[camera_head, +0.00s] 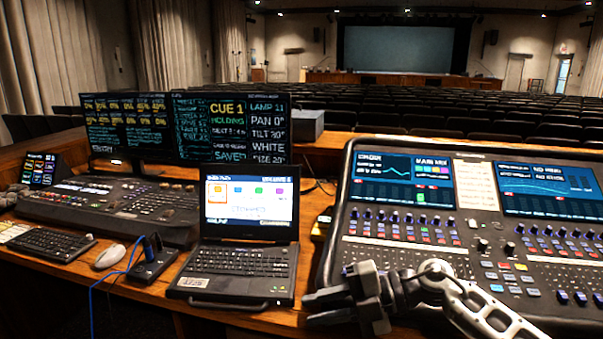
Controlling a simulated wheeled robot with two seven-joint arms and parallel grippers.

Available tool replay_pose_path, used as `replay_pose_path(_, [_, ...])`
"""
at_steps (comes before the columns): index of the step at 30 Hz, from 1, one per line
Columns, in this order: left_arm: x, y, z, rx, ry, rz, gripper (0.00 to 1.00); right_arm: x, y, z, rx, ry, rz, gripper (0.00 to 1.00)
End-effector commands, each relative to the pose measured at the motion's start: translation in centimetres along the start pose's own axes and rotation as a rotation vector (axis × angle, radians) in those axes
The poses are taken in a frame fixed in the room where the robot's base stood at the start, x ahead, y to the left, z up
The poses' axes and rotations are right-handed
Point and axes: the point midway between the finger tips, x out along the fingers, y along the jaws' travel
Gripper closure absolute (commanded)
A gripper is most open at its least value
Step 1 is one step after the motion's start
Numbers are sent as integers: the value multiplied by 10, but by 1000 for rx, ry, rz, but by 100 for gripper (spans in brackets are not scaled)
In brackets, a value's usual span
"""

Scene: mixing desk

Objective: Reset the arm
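My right gripper (306,309) is low in the head view, right of centre, in front of the mixing console's lower left corner. Its two dark fingers point left and stand apart, with nothing visible between them. My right arm (480,305) comes in from the lower right and covers part of the console's front edge. The fingers are just right of the laptop's front corner; I cannot tell their exact height above the desk. My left gripper is not seen in the picture.
A large mixing console (400,250) fills the right side. An open laptop (245,262) stands at centre. A lighting desk (120,205), monitors (215,130), a keyboard (48,243), a mouse (109,257) and a small black device with a blue cable (152,262) are on the left.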

Motion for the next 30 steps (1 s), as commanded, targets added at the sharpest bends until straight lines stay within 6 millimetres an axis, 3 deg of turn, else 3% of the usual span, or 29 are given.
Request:
replay_pose_path(1, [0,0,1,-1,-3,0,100,18,-2,-14,61,4,150,76])
replay_pose_path(3, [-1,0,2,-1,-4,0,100,29,0,-25,154,-28,346,76])
replay_pose_path(7, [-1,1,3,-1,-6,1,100,25,-12,-30,392,-165,657,76])
replay_pose_path(10, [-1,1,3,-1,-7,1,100,9,-43,-26,622,-322,834,76])
replay_pose_path(12, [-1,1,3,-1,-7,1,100,-5,-77,-26,798,-449,918,76])
replay_pose_path(16, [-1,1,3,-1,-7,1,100,-29,-159,-42,1151,-700,984,76])
replay_pose_path(18, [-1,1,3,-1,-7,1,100,-39,-202,-60,1323,-815,975,76])
replay_pose_path(21, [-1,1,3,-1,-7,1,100,-47,-249,-88,1514,-933,935,76])
replay_pose_path(25, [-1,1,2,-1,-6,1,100,-53,-283,-116,1662,-1017,884,76])
replay_pose_path(30, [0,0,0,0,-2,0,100,-54,-296,-128,1722,-1047,858,76])
